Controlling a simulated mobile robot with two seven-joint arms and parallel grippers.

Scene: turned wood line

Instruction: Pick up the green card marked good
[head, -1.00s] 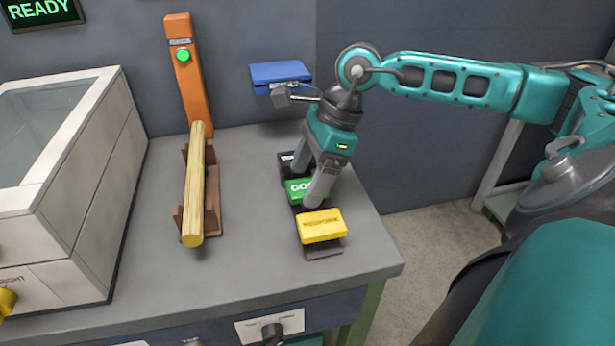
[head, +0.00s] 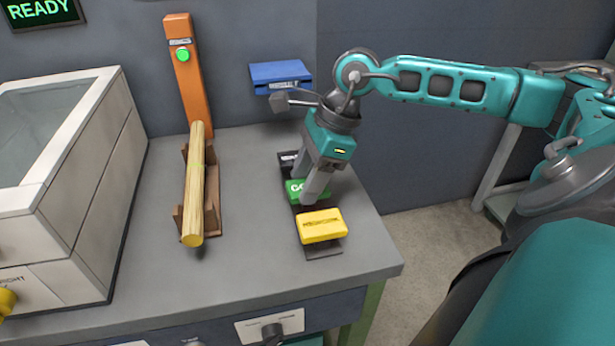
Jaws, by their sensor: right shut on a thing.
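The green card (head: 294,189) sits between a black card and a yellow card in a dark holder on the bench. Only the start of its white lettering shows; my fingers hide the rest. My right gripper (head: 306,196) reaches down from the upper right and is shut on the green card. The card still appears to be at its place in the row. My left gripper is not in view.
The yellow card (head: 321,226) is close in front of the gripper, and the black card (head: 287,158) is just behind. A wooden turned rod (head: 195,190) lies in a brown cradle to the left. A blue box (head: 281,73) is on the wall behind. Clear bench top (head: 250,250) lies left of the cards.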

